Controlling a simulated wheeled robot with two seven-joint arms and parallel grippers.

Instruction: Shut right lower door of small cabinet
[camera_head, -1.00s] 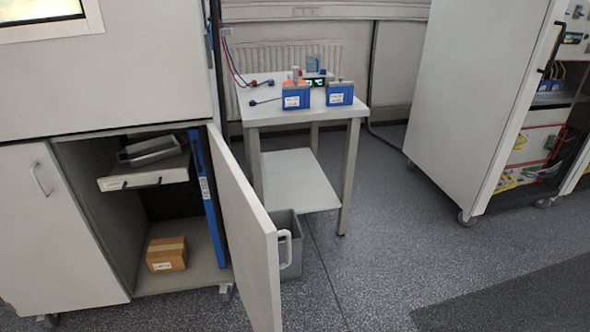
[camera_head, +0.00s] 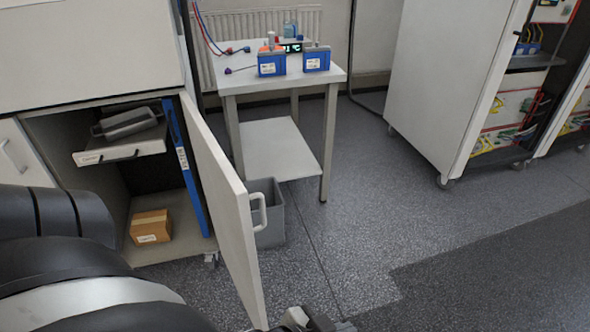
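The right lower door (camera_head: 228,205) of the small cabinet stands wide open, swung out toward me. Its white handle (camera_head: 260,212) is on the outer face near the free edge. The open compartment holds a small shelf (camera_head: 120,150) with a grey tray on it, a cardboard box (camera_head: 150,227) and a blue upright strip (camera_head: 185,165). My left arm fills the lower left. Part of what looks like my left gripper (camera_head: 308,320) shows at the bottom edge, below the door's lower corner; its fingers are mostly cut off. My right gripper is out of view.
A grey bin (camera_head: 268,230) stands on the floor just behind the door. A white side table (camera_head: 285,85) with blue batteries (camera_head: 271,62) is beyond it. A tall white cabinet on castors (camera_head: 450,85) stands at the right. The floor (camera_head: 400,225) right of the door is clear.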

